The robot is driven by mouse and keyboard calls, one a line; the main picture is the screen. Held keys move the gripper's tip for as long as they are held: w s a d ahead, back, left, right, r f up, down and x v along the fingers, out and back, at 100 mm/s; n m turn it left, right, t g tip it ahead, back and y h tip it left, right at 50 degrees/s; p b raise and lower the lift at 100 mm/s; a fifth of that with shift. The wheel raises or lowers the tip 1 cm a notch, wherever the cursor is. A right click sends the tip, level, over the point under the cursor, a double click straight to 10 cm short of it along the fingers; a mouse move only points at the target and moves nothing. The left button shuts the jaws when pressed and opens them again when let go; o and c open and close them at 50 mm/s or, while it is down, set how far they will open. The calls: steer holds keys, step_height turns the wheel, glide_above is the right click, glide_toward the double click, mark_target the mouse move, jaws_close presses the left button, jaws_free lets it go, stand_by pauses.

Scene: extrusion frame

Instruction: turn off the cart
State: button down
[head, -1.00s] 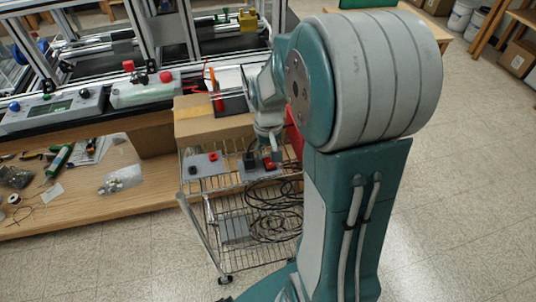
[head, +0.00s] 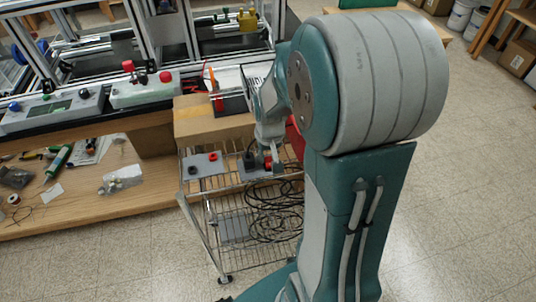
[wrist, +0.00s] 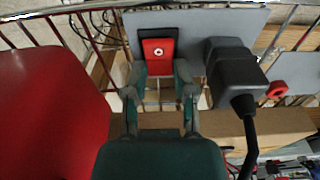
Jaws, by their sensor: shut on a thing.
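The wire cart (head: 222,250) stands in the middle of the head view, with grey plates on its top shelf. In the wrist view a red switch (wrist: 158,53) with a white round mark sits in a black housing on a grey plate (wrist: 190,22). My gripper (wrist: 160,82) has its fingertips at the two sides of the switch's near end, closed in on it. In the head view my gripper (head: 270,160) is low over the right plate and hides most of the switch. A black plug with a cable (wrist: 235,75) is just right of the fingers.
A large red object (wrist: 45,110) fills the left of the wrist view, close to my gripper. A cardboard box (head: 212,126) stands behind the cart. Coiled black cables (head: 272,215) hang on the lower shelf.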

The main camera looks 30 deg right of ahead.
steer(key=shift+s+a+t+h, duration=0.1)
steer(key=shift+s+t+h, duration=0.2)
steer(key=shift+t, duration=0.7)
steer(key=shift+w, duration=0.1)
steer(key=c, duration=0.7)
jaws_free()
steer(key=shift+r, duration=0.1)
steer(key=v, duration=1.1)
steer(key=shift+a+r, duration=0.1)
steer(key=shift+r, duration=0.3)
